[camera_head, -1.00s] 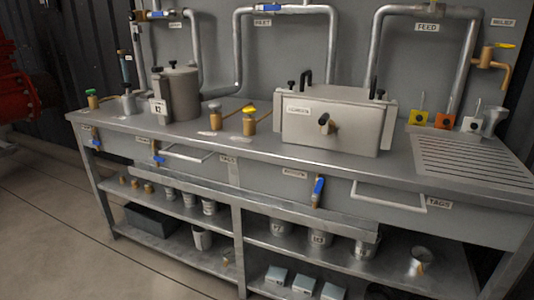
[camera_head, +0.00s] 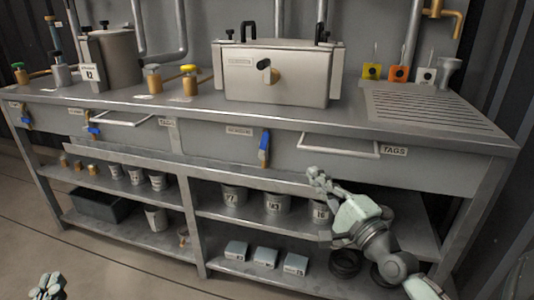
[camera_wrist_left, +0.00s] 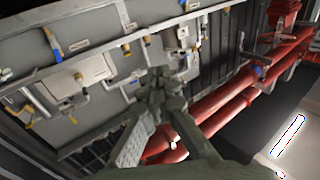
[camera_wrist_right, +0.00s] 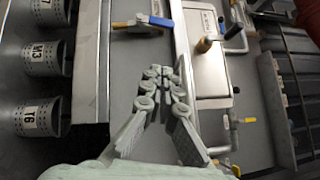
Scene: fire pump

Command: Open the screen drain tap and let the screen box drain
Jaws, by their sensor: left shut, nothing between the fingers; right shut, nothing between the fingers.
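The steel screen box (camera_head: 290,88) stands on the bench with a dark-knobbed brass fitting on its front. The blue-handled tap (camera_head: 264,148) is on the bench front below it, its lever roughly upright, beside a small label too blurred to read surely. The blue lever and brass body (camera_wrist_right: 150,22) also show at the top of the right wrist view. My right gripper (camera_head: 316,176) is shut and empty, below and right of the tap, apart from it. My left gripper (camera_head: 47,284) is shut and empty at the lower left, far from the bench front. No water flow is visible.
A rail handle (camera_head: 338,147) sticks out right of the tap, and another blue-handled tap (camera_head: 93,131) is further left. A trough ledge (camera_head: 215,168) runs below the tap. Numbered cups (camera_head: 277,202) stand on the shelf beneath. The floor in front is clear.

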